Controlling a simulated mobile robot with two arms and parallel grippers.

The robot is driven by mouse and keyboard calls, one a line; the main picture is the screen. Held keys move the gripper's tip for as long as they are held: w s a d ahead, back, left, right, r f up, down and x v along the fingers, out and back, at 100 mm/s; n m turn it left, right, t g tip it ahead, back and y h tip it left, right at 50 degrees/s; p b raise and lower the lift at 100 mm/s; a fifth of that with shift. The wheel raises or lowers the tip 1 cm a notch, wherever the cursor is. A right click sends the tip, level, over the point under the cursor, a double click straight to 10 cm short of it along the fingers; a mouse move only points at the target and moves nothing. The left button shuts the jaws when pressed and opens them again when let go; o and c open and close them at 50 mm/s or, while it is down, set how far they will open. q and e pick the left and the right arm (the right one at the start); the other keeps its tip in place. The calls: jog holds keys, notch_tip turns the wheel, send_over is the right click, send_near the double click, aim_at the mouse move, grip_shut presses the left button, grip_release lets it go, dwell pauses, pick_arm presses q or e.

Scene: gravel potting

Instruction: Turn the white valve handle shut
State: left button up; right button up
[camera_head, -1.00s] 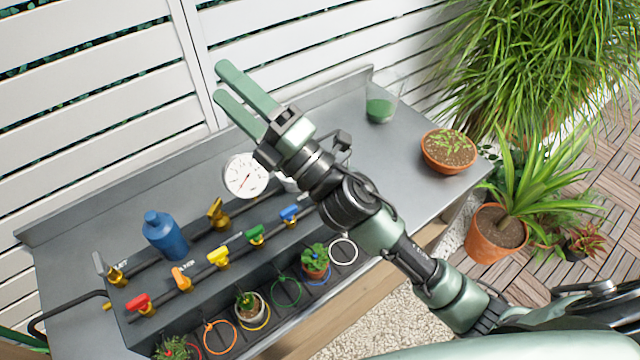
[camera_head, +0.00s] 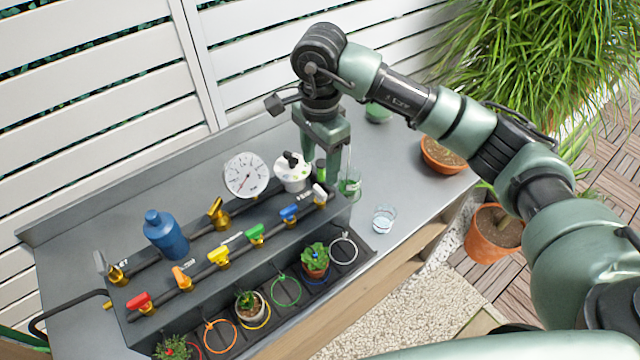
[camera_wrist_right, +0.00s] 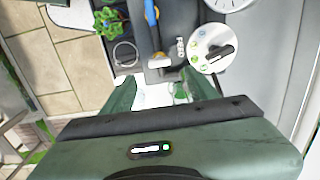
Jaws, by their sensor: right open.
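The white valve handle (camera_head: 320,193) is at the right end of the front pipe row, beside the blue handle (camera_head: 289,212). My right gripper (camera_head: 333,172) points down just above and behind that end of the pipe. Its two fingers (camera_wrist_right: 160,88) are apart, and nothing is clearly held between them. My left gripper is not in view.
A white round device with a black knob (camera_head: 292,172) and a pressure gauge (camera_head: 245,175) stand close behind the pipe. A clear cup (camera_head: 384,219) is to the right. Yellow, green, orange and red handles line the pipe. A blue bottle (camera_head: 166,236) stands left.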

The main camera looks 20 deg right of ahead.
aim_at(320, 190)
notch_tip(320, 190, down, 7)
jog(key=shift+r+p, duration=0.1)
jog(key=shift+p, duration=1.15)
jog(key=shift+f, duration=0.4)
grip_shut()
